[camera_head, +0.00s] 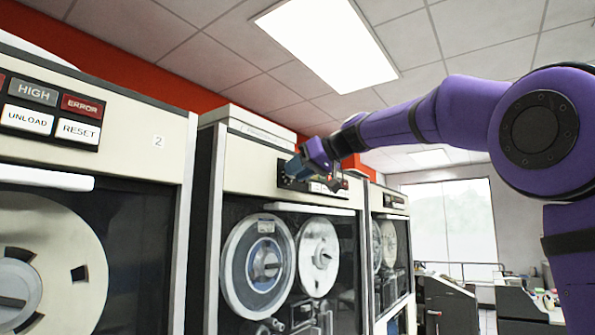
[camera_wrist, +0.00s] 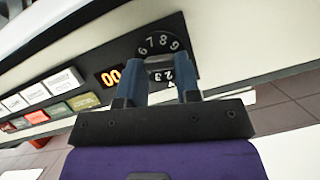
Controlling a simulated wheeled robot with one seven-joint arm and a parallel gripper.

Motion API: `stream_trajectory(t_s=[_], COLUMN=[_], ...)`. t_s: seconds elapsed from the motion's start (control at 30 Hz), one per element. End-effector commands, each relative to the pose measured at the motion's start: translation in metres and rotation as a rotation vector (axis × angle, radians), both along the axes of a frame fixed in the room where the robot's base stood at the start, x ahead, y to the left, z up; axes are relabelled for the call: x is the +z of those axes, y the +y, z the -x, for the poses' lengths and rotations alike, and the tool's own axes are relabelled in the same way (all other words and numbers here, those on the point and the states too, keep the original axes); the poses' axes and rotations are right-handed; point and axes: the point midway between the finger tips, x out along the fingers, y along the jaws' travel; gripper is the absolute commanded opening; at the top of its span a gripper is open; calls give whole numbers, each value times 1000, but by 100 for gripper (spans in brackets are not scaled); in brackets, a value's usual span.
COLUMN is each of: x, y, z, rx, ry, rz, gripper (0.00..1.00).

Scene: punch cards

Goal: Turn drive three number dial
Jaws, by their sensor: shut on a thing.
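The number dial (camera_wrist: 160,42) is a round black dial with white digits on the drive's dark control strip, in the wrist view. Digits 6 to 9 show along its upper edge, and others show between my fingers. My gripper (camera_wrist: 161,74) is shut on the dial, with one blue-grey finger on each side of its centre. The fingers hide part of the dial. In the head view my gripper (camera_head: 292,171) is at the left end of the control panel of the middle tape drive (camera_head: 240,160), and it hides the dial there.
A red display (camera_wrist: 109,77) reads 00 beside the dial, with rows of coloured buttons (camera_wrist: 50,92) further left. Drive 2 (camera_head: 150,120) stands at the left, and another drive (camera_head: 390,230) stands beyond the middle one.

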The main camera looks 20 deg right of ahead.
Motion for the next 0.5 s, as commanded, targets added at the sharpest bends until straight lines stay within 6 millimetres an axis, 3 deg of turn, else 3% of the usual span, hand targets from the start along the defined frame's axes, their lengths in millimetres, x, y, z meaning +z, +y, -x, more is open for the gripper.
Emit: stream_trajectory(t_s=[0.5], x=[0], y=[-1], z=[-1], rx=[-1], ry=[71], rz=[-97], gripper=[7])
